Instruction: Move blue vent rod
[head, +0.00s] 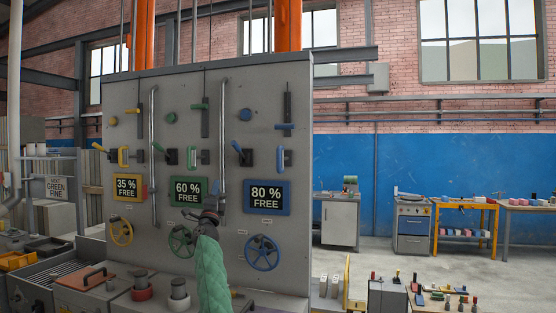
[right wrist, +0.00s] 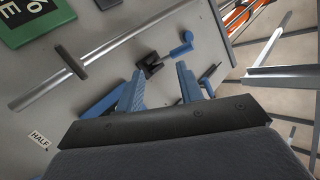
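The grey panel (head: 228,85) carries yellow, green and blue controls. At its right, a blue crossbar on a dark upright rod (head: 285,126) looks like the blue vent rod; I cannot be sure. Below it are a blue lever (head: 241,151) and a blue upright handle (head: 281,159). My left gripper is out of view.
A vertical metal tube (head: 223,145) stands off the panel near my right gripper. The blue sign (head: 265,197) and blue wheel (head: 263,252) are to its right. A low table with small parts (head: 440,298) stands right of the panel. Open floor lies beyond.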

